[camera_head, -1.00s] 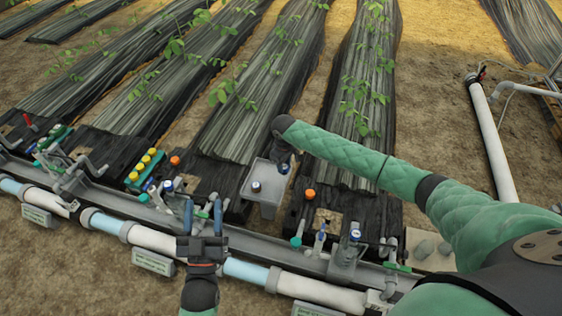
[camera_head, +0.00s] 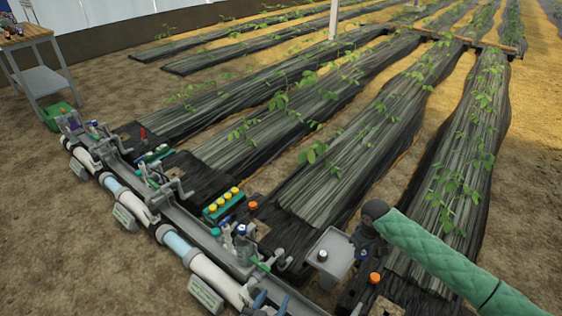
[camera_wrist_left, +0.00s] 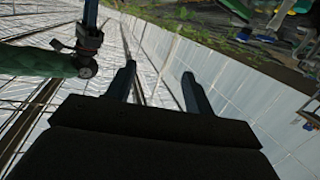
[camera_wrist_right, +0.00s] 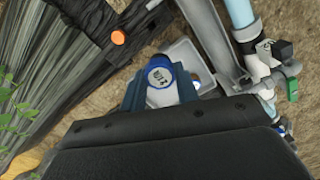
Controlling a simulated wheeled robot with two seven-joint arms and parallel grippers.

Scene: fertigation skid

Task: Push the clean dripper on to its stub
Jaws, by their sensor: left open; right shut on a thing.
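My right gripper (camera_head: 366,240) is at the right side of a pale grey tray (camera_head: 338,243). In the right wrist view its blue fingers (camera_wrist_right: 160,92) are shut on a round dripper-like piece (camera_wrist_right: 160,74) with a blue ring and a marked white face. I cannot tell whether this is the clean dripper. A dark-capped round piece (camera_head: 322,255) shows at the tray. I cannot pick out the stub.
A grey rail with white and clear pipe (camera_head: 205,270) runs along the front left, bearing valves and a blue-capped fitting (camera_head: 241,230). A green rack with yellow caps (camera_head: 222,204) stands behind it. Orange caps (camera_head: 374,278) sit near the bed ends. A bench (camera_head: 35,60) is far left.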

